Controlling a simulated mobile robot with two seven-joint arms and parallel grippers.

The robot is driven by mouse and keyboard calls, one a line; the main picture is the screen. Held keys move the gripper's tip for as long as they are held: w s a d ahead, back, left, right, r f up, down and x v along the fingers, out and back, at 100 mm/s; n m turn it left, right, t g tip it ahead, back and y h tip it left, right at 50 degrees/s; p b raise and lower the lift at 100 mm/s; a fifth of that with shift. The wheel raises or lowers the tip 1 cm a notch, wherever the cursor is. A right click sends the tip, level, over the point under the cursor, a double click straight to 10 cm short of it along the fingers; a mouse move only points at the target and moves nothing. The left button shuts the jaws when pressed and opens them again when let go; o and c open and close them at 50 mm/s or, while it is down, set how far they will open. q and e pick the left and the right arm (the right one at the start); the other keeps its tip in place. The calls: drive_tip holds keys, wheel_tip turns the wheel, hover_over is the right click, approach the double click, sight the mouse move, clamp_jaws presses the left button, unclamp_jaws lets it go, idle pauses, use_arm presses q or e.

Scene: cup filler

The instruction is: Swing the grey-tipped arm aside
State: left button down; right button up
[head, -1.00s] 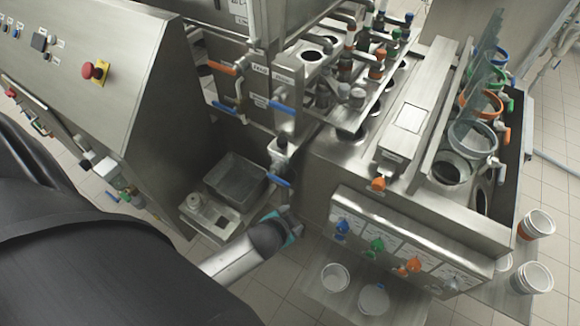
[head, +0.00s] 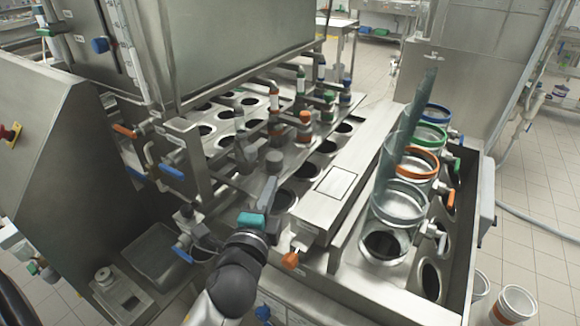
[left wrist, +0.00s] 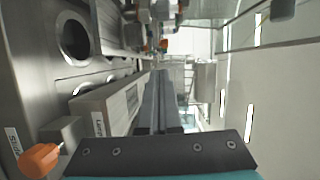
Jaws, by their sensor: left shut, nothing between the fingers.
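The grey-tipped arm shows in the head view as a grey cap (head: 274,159) at the near end of a row of capped arms. The row stands over the steel deck with round holes. My left gripper (head: 269,186), with a teal band, is shut and empty. Its fingers point up and away, just below the grey cap in the picture; I cannot tell whether they touch it. In the left wrist view the shut fingers (left wrist: 158,85) reach forward, and the tip of the grey-tipped arm cannot be made out. My right gripper is not in view.
An orange knob (head: 290,260) is close to the right of my left wrist. An orange-capped arm (head: 305,118) stands behind the grey one. A clear cylinder (head: 400,195) and coloured rings stand at right. A blue-handled valve (head: 182,252) is at lower left.

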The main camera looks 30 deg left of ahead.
sight(247, 149)
use_arm(q)
drive_tip(key=x, duration=0.6)
drive_tip(key=r+x, duration=0.1)
drive_tip(key=x, duration=0.3)
drive_tip(key=shift+s+a+p, duration=0.15)
drive_tip(key=shift+a+p, duration=0.2)
drive_tip(key=shift+a, duration=0.05)
drive_tip(key=shift+s+a, duration=0.85)
drive_tip(key=shift+a, duration=0.1)
drive_tip(key=shift+s+a+p, duration=0.3)
drive_tip(key=shift+a, duration=0.15)
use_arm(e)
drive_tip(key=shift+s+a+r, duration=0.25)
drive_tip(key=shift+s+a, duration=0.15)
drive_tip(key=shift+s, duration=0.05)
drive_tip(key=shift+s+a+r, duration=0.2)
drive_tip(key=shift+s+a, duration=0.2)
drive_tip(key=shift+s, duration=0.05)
use_arm(q)
drive_tip(key=shift+s, duration=0.1)
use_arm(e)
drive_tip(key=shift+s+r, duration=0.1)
use_arm(q)
drive_tip(key=shift+s+a+m+h+p, duration=0.3)
drive_tip(key=shift+m+h+p, duration=0.1)
drive_tip(key=shift+h, duration=0.1)
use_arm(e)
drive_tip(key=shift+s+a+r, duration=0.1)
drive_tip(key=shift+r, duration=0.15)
